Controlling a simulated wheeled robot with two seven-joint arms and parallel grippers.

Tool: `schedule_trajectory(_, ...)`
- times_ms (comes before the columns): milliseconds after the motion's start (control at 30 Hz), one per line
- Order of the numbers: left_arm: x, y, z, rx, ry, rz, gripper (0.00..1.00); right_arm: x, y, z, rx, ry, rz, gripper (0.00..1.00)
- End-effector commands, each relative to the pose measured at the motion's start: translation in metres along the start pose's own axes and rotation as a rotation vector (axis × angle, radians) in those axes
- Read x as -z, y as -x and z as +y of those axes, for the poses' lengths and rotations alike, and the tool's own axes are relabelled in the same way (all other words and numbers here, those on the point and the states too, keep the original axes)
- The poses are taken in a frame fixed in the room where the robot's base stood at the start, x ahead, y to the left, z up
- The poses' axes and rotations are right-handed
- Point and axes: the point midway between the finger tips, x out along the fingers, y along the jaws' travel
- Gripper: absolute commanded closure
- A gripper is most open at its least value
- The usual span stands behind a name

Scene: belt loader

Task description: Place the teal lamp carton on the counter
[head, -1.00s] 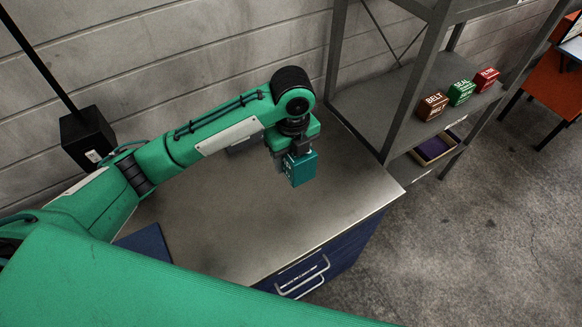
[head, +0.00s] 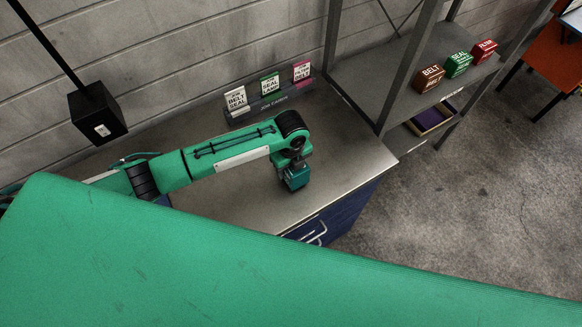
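The teal lamp carton (head: 297,179) is a small teal box under the end of my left arm, over the right part of the grey counter (head: 235,203). My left gripper (head: 293,168) points down at the carton and appears closed around its top. The arm hides most of the fingers. I cannot tell whether the carton's underside touches the counter top. My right gripper is not in view.
A card holder (head: 270,103) with several labelled cards stands at the counter's back. A grey shelf rack (head: 385,85) at the right holds brown (head: 429,78), green (head: 458,65) and red (head: 484,50) boxes. Counter top around the carton is clear.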

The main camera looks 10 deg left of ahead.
Motion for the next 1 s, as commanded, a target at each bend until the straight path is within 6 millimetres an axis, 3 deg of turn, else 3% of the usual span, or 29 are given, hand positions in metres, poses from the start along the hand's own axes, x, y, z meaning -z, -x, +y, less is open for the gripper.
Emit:
schedule_trajectory(167,0.000,-0.017,0.000,0.000,0.001,-0.001,0.72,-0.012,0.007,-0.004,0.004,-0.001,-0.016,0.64)
schedule_trajectory(500,0.000,-0.021,0.000,0.000,0.001,-0.001,0.72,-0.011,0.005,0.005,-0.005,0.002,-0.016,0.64)
schedule_trajectory(533,-0.001,-0.021,0.000,0.000,0.001,-0.001,0.42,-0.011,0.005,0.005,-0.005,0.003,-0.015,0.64)
schedule_trajectory(633,0.000,-0.020,0.000,0.000,0.001,-0.001,0.24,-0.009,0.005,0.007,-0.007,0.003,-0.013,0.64)
schedule_trajectory(1000,-0.001,-0.015,0.000,0.002,0.000,-0.002,0.24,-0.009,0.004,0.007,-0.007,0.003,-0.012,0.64)
